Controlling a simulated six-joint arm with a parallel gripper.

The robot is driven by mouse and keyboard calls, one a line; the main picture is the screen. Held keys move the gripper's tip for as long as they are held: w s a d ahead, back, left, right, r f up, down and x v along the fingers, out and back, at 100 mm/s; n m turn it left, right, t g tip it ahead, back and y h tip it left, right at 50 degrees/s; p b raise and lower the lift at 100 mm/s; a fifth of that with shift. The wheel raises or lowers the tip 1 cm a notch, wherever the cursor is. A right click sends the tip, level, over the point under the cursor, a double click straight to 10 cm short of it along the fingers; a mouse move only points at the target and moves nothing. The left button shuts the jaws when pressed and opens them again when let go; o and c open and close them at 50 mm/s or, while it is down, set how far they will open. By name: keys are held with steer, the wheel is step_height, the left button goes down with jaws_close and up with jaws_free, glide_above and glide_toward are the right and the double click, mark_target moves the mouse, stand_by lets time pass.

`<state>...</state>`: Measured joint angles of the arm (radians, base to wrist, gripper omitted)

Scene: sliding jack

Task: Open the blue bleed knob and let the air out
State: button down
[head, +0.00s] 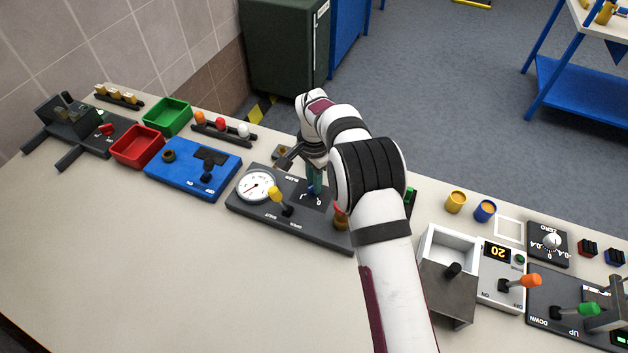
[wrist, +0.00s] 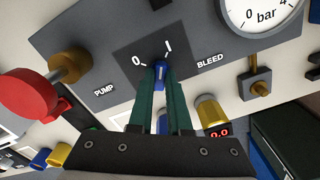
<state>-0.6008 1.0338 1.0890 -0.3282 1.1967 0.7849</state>
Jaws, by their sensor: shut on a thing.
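The blue bleed knob (wrist: 161,74) sits on a dark square plate marked 0 and I on the grey panel (wrist: 110,45), beside the word BLEED. A pale line shows on the knob; I cannot tell exactly which mark it points to. My gripper (wrist: 160,72) is shut on the knob, its green fingers on either side. In the head view my gripper (head: 314,188) reaches down to the panel (head: 240,208), and the knob is hidden by it. The round white gauge (head: 255,186) is left of it; its scale partly shows in the wrist view (wrist: 262,8).
A yellow lever (head: 281,201) stands close left of my gripper. A red pump knob (wrist: 30,97) is on the panel's other side. A brass cylinder (wrist: 211,112) with a red 0.0 display (wrist: 218,132) is behind the panel. The bench front (head: 170,270) is clear.

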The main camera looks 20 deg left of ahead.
steer(key=shift+r+m, duration=0.1)
steer(key=shift+m, duration=1.4)
steer(key=c, duration=0.9)
jaws_free()
steer(key=shift+o, duration=0.2)
step_height(320, 180, up, 16)
steer(key=shift+d, duration=0.1)
